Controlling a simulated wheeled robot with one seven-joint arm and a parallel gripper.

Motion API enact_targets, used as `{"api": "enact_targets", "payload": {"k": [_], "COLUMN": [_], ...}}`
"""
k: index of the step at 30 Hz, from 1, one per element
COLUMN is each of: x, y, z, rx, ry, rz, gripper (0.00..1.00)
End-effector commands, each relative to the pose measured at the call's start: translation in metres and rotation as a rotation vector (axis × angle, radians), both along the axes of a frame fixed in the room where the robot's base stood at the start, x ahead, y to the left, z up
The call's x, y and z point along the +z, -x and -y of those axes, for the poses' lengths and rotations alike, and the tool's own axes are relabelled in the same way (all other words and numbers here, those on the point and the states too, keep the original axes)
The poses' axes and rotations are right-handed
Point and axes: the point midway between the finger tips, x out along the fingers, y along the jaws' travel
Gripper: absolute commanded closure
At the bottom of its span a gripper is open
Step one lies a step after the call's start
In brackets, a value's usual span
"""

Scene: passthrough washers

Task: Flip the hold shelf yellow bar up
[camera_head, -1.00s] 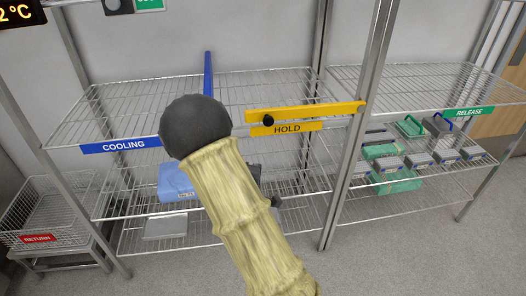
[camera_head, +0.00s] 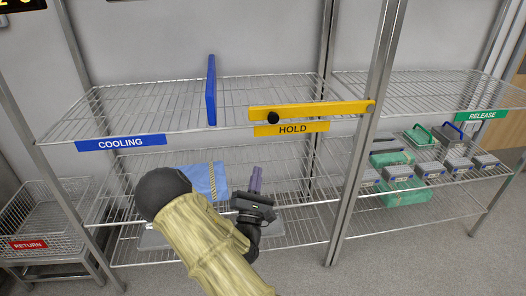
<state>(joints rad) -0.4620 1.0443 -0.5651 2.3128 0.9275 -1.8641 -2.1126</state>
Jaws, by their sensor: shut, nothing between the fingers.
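The yellow bar (camera_head: 325,109) lies nearly level along the front edge of the hold shelf, just above the yellow HOLD label (camera_head: 290,129). A black knob (camera_head: 272,118) sits at its left end, and its right end meets the upright post. My gripper (camera_head: 256,180) is shut and empty, below and slightly left of the bar's knob, in front of the lower shelves. It is apart from the bar. My arm covers part of the lower left shelves.
A blue bar (camera_head: 211,90) stands upright on the COOLING shelf (camera_head: 150,104). A blue wrapped pack (camera_head: 207,181) lies on the shelf below, beside my gripper. Green packs and grey boxes (camera_head: 397,160) fill the right rack. A metal post (camera_head: 368,130) stands right of the bar.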

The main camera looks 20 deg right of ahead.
Motion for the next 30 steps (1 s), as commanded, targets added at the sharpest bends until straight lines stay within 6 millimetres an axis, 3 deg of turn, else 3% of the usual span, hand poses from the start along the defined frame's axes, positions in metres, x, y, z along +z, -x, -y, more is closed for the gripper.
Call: {"api": "enact_targets", "payload": {"k": [18, 24, 30], "x": [0.053, 0.08, 0.087], "y": [-0.067, -0.067, -0.067], "z": [0.048, 0.062, 0.066], "rx": [0.0, -0.001, 0.001], "ry": [-0.002, -0.003, -0.002], "rz": [0.004, 0.003, 0.0], "gripper": [1.0, 1.0, 1.0]}}
